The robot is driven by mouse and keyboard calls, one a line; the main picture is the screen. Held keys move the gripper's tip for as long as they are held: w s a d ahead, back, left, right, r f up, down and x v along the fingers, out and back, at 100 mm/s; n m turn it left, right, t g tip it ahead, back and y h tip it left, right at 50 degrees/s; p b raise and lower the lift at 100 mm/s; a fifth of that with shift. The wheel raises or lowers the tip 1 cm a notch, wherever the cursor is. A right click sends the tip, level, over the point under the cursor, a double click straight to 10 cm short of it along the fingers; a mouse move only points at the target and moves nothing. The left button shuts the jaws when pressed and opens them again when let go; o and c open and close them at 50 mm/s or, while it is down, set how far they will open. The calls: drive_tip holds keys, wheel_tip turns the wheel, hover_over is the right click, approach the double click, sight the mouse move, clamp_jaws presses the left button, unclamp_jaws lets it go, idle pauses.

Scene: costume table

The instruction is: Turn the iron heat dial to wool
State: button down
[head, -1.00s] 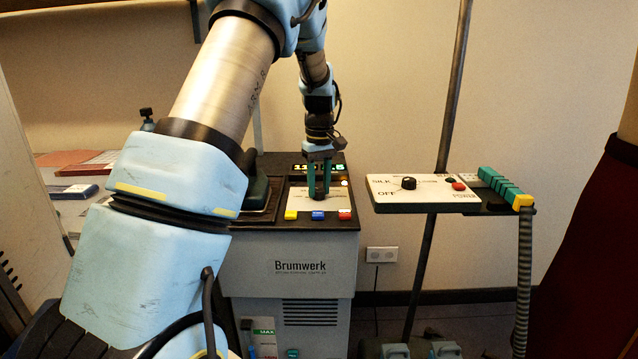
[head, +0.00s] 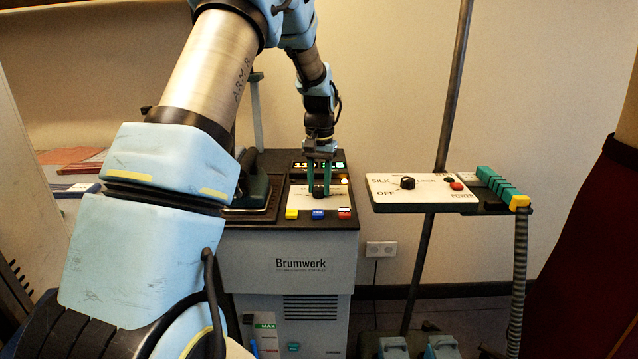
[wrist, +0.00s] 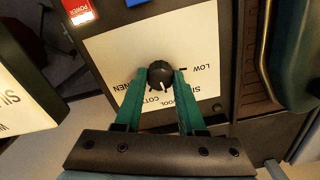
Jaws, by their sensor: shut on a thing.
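The iron heat dial (wrist: 160,75) is a round black knob on a white label plate (wrist: 112,62) of the Brumwerk station. My gripper (wrist: 162,78) is shut on it, one green finger on each side. In the wrist view the knob's white mark points down the picture, towards the side with the WOOL and COTTON lettering. The fingers hide part of those words, so I cannot tell exactly which one it meets. LOW reads clearly to the right of the knob. In the head view my gripper (head: 320,188) reaches down to the plate from above.
The iron (head: 253,185) stands on its rest just left of the plate. Yellow, blue and red buttons (head: 318,215) line the station's front edge. A lit display (head: 318,165) is behind. A separate panel (head: 430,190) with a SILK/OFF knob is on a pole at right.

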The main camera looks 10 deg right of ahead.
sight(319, 188)
drive_tip(key=shift+m, duration=0.7)
drive_tip(key=c, duration=0.5)
unclamp_jaws()
wheel_tip(319, 188, up, 11)
drive_tip(key=b, duration=0.1)
drive_tip(key=shift+f, duration=0.1)
